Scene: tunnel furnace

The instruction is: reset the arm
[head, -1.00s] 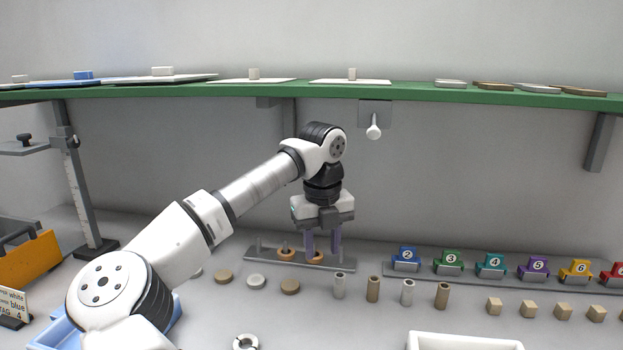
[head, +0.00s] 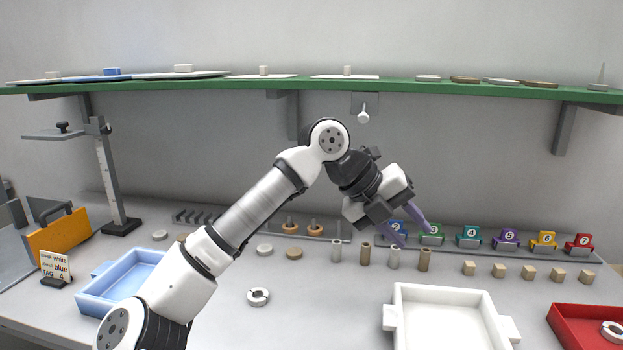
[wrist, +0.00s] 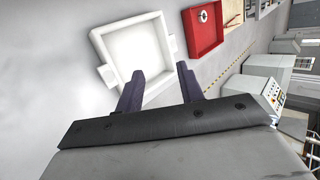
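My gripper (head: 413,232) is raised above the bench in the head view, tilted down to the right. Its two purple fingers are spread apart. In the wrist view the gripper (wrist: 160,72) is open with nothing between the fingers. In the head view the fingers overlap the blue numbered block (head: 393,229) and the green one (head: 432,230) behind them. I cannot tell the exact gap, but no contact shows.
A white tray (head: 395,318), a red tray (head: 560,325) and a blue tray (head: 92,300) stand on the bench. A row of short tubes (head: 336,251) stands below the gripper. A peg rack with rings (head: 290,229) lies behind. A green shelf (head: 220,86) runs overhead.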

